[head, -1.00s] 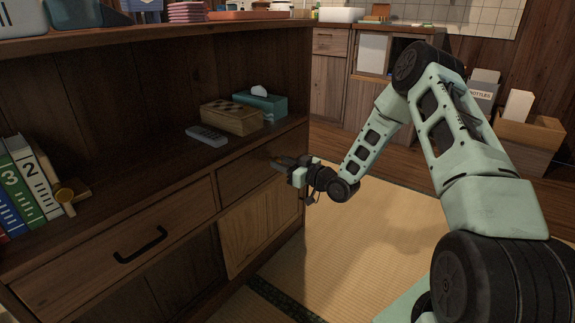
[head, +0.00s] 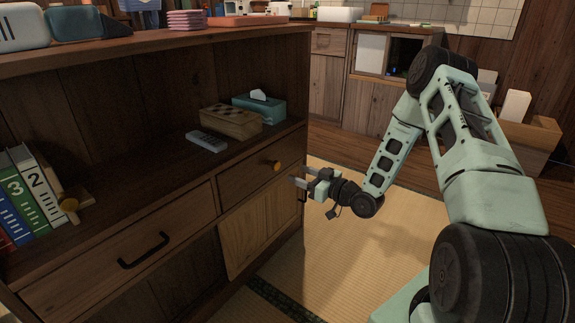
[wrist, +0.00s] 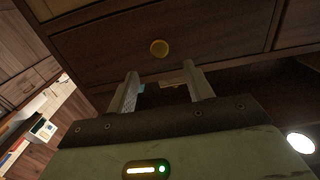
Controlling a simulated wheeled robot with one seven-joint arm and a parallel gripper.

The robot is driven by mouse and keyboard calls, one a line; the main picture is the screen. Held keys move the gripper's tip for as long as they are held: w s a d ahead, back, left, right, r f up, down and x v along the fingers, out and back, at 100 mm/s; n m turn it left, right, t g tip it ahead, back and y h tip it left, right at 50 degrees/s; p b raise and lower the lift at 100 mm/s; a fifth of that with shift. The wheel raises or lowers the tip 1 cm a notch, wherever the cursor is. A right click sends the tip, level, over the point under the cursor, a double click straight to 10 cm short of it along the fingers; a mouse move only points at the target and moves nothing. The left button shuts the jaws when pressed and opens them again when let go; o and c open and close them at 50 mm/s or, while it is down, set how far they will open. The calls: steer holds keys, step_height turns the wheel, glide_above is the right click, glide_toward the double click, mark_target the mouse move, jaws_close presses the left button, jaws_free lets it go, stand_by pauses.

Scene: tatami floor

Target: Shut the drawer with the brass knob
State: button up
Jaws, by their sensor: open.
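The drawer with the brass knob (head: 258,173) is the small one at the right end of the wooden cabinet. Its front looks flush with the cabinet face, and no gap shows around it in the head view. The round brass knob (head: 273,166) is uncovered, and it also shows in the wrist view (wrist: 159,47) beyond my fingertips. My gripper (head: 298,187) is open and empty, to the right of the knob and a little lower, apart from the drawer front. Its two fingers also show spread in the wrist view (wrist: 165,88).
A wider drawer with a black handle (head: 144,250) is at left, and a lighter wood panel (head: 257,228) is below. Tatami at right is clear.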

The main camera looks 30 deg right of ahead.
steer(key=p+v, duration=0.2)
steer(key=v, duration=0.7)
steer(key=w+a+r+n+g+h, duration=0.1)
steer(key=a+r+g, duration=0.15)
steer(key=a, duration=0.45)
steer(key=w+a+r+n+g+p, duration=0.1)
steer(key=a+r+g, duration=0.1)
steer(key=a+g, duration=0.3)
steer(key=w+a+r+n+g+h, duration=0.1)
steer(key=w+a+r+g, duration=0.1)
steer(key=a, duration=0.6)
steer(key=s+a+r+g+h, duration=0.15)
steer(key=s+a+r, duration=0.3)
steer(key=s, duration=0.55)
steer(key=s+a+r+g+h, duration=0.1)
steer(key=s+a+r+g, duration=0.3)
steer(key=s, duration=0.5)
steer(key=s+a+r+g+h, duration=0.1)
steer(key=s+a+r+g, duration=0.3)
steer(key=s, duration=0.6)
step_height(320, 180, up, 37)
steer(key=s+a+t+p, duration=0.1)
steer(key=t+p, duration=0.1)
steer(key=p, duration=3.7)
steer(key=shift+n, duration=0.3)
steer(key=shift+s, duration=0.1)
